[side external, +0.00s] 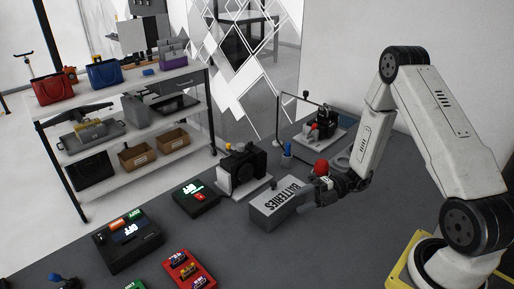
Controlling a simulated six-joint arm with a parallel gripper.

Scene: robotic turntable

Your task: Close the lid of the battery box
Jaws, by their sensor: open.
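The battery box (266,218) is a grey box with "BATTERIES" in dark letters on a pale panel. It stands near the middle of the dark table. I cannot tell whether the lettered panel is the lid, or how far the lid is open. My gripper (318,192) is open at the right end of the box, low over the table. Its fingers are dark and small, and I cannot tell whether they touch the box. Part of the box's right end is hidden behind the gripper.
A red round object (321,168) is just behind my gripper. A black-and-white device (241,168) stands behind the box. Black boxes with lit panels (128,240) and a red tray (188,270) lie left on the table (240,262). The table in front of the box is clear.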

